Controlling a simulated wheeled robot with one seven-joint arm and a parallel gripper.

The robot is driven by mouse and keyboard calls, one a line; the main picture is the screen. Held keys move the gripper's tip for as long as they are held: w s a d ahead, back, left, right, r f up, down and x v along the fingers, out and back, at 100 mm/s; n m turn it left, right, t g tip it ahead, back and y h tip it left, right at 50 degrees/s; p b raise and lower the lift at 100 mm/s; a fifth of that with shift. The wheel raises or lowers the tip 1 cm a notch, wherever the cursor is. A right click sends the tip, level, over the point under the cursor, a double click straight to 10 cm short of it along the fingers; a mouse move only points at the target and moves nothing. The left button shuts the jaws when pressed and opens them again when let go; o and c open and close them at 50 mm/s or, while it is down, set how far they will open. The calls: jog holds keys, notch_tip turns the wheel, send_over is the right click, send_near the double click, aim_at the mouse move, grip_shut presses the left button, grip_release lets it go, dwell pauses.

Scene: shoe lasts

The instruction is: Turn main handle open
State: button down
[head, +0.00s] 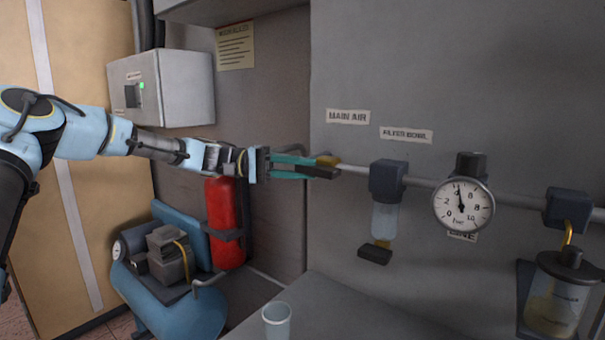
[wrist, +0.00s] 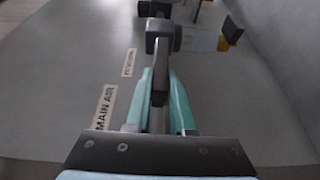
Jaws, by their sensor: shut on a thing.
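The main handle (head: 322,173) is a dark lever at a brass-coloured valve (head: 328,160) on the left end of the grey pipe, below the MAIN AIR label (head: 348,116). My gripper (head: 307,168) reaches it from the left, with its teal fingers shut on the lever. In the wrist view the dark handle (wrist: 160,84) lies between the two teal fingers (wrist: 162,100). The lever looks roughly in line with the pipe. The fingers partly hide it and the valve.
The pipe (head: 420,182) runs right along the wall to a filter bowl (head: 384,222), a pressure gauge (head: 463,207) and an oiler jar (head: 556,295). A clear cup (head: 277,320) stands on the grey bench (head: 340,310). A blue compressor (head: 180,310) and red cylinder (head: 224,210) stand at lower left.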

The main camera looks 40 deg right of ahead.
dwell(0.4)
jog(key=c, duration=0.8)
grip_release()
jog(key=shift+f, duration=0.1)
jog(key=shift+o, duration=0.2)
jog(key=b+v, duration=0.4)
jog(key=v, duration=0.7)
jog(key=shift+s+d+f, duration=0.1)
jog(key=shift+f, duration=0.1)
